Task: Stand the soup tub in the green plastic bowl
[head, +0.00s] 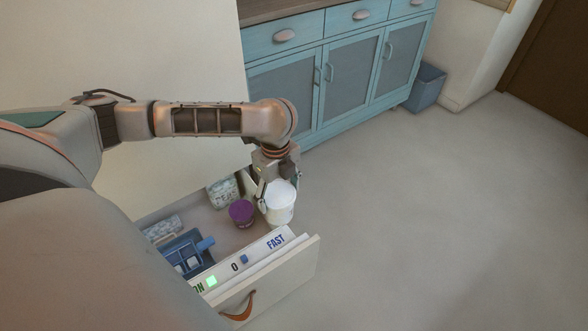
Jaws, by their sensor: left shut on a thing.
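A white tub with a white lid (281,204), which looks like the soup tub, is upright at the right end of an open drawer (306,262). My left gripper (270,190) reaches down from above and is shut on the tub. I cannot tell whether the tub's base touches the drawer floor. I see no green plastic bowl in the head view. My right gripper is not in view.
A purple-lidded jar (241,212) stands just left of the tub. A patterned box (222,191), a blue tray (185,256) and a white lettered strip (247,262) are also in the drawer. Blue cabinets (345,85) stand behind. Floor (440,220) on the right is clear.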

